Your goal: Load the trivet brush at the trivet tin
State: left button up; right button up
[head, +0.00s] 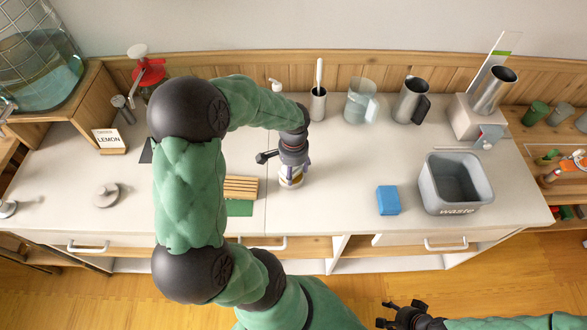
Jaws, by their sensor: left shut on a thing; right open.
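My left gripper (292,163) points down over the middle of the counter. It is shut on a small pale, jar-like thing (291,181) with yellowish and dark marks, at or just above the counter top. The fingers hide its upper part, and I cannot tell whether it is the tin or the brush. A slatted wooden trivet (241,187) lies just left of it, partly behind my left arm, with a flat green piece (239,208) in front. My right gripper (405,314) is open and empty, low in front of the counter. I cannot clearly identify a brush.
A blue block (388,200) and a grey waste bin (457,177) stand to the right. Metal cups (411,100) and a clear pitcher (357,103) stand at the back. A lemon sign (109,140) is at left. The counter between held thing and blue block is clear.

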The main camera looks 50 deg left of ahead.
pick_arm(q)
jog(key=shift+f+b, duration=0.3)
jog(key=shift+f, duration=0.25)
dwell(1.2)
jog(key=shift+r, duration=0.1)
jog(key=shift+r+p, duration=2.75)
jog(key=shift+r, duration=0.7)
